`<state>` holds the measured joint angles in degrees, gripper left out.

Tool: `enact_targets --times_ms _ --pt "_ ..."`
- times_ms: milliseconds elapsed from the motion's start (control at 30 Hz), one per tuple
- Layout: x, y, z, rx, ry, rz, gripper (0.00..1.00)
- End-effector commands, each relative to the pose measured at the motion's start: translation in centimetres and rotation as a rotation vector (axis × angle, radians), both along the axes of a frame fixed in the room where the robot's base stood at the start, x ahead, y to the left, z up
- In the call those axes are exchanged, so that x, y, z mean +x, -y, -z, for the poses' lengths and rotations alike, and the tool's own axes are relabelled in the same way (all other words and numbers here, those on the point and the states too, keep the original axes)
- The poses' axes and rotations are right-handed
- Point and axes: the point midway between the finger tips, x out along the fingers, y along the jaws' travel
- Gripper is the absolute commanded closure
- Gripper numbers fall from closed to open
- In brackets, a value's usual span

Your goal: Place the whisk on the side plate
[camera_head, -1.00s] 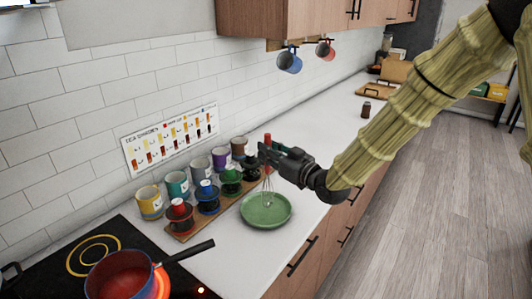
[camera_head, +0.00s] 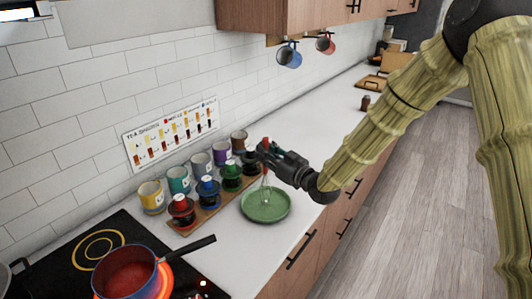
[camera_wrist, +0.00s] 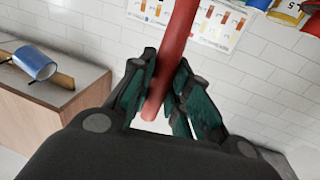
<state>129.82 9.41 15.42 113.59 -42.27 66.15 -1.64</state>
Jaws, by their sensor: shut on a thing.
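The whisk has a red handle (camera_wrist: 172,50) and thin wire loops (camera_head: 265,190). My gripper (camera_head: 268,155) is shut on the red handle and holds the whisk roughly upright, wires down. The side plate is a green round dish (camera_head: 266,214) on the white counter. The wires hang over the plate toward its far half; I cannot tell whether they touch it. In the wrist view the handle passes between my gripper's two fingers (camera_wrist: 160,95), and the wires are hidden.
The counter beyond is mostly clear.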

Motion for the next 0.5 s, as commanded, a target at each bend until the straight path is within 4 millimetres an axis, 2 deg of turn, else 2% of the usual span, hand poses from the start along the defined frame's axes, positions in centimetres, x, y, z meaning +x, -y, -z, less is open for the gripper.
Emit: enact_targets --times_ms 167,200,300,500 --pt "-0.01 -0.01 0.37 0.0 0.0 0.0 1.0" --pt "-0.01 -0.01 0.36 0.0 0.0 0.0 0.8" --pt "-0.02 -0.01 0.27 0.0 0.0 0.0 0.62" --pt "-0.02 -0.03 0.26 0.0 0.0 0.0 0.61"
